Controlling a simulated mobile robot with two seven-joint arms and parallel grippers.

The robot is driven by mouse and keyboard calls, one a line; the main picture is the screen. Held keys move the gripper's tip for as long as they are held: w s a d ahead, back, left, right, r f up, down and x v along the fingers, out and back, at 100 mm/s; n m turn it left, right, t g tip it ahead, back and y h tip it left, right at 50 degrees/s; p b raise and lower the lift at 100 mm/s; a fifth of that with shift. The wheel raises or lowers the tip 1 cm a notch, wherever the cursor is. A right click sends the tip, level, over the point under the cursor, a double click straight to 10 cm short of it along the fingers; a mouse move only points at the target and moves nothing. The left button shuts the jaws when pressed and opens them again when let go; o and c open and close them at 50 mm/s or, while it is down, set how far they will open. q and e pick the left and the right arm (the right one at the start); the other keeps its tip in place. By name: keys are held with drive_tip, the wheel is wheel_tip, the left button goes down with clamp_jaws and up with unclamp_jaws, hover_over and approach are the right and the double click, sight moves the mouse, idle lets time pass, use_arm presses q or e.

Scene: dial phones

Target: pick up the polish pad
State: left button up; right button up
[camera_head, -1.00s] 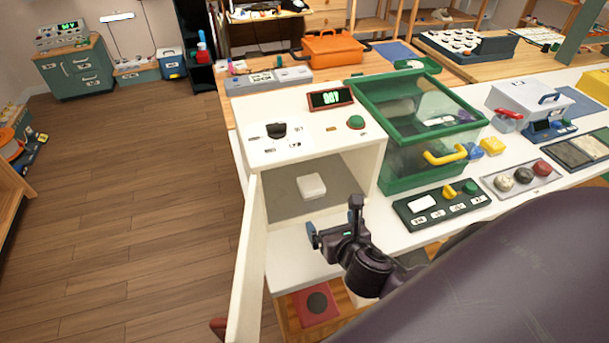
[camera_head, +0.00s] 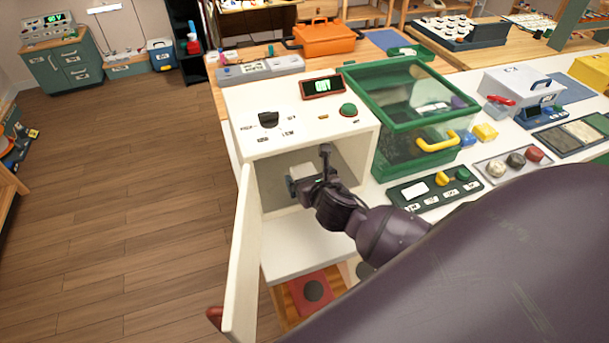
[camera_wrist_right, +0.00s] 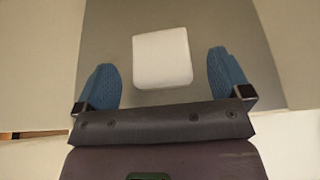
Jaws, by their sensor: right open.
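The white, rounded square polish pad (camera_wrist_right: 162,59) lies on the grey floor inside the white open-front box (camera_head: 255,137). In the head view the pad (camera_head: 300,171) is partly hidden by my right gripper (camera_head: 307,181). My right gripper is inside the box's opening, with its jaws apart and empty. In the right wrist view its two blue fingers (camera_wrist_right: 164,84) stand to the left and right of the pad's near part, with a gap on each side. My left gripper is not in view.
The box's door (camera_head: 245,262) stands open on the left. A green-framed clear case (camera_head: 415,110) stands right of the box. A dark panel with buttons (camera_head: 434,188) lies in front of that case. A red pad (camera_head: 312,291) lies below.

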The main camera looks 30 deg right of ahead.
drive_tip(key=shift+x, duration=0.9)
drive_tip(key=shift+r, duration=0.1)
drive_tip(key=c, duration=1.1)
drive_tip(key=shift+r, duration=0.1)
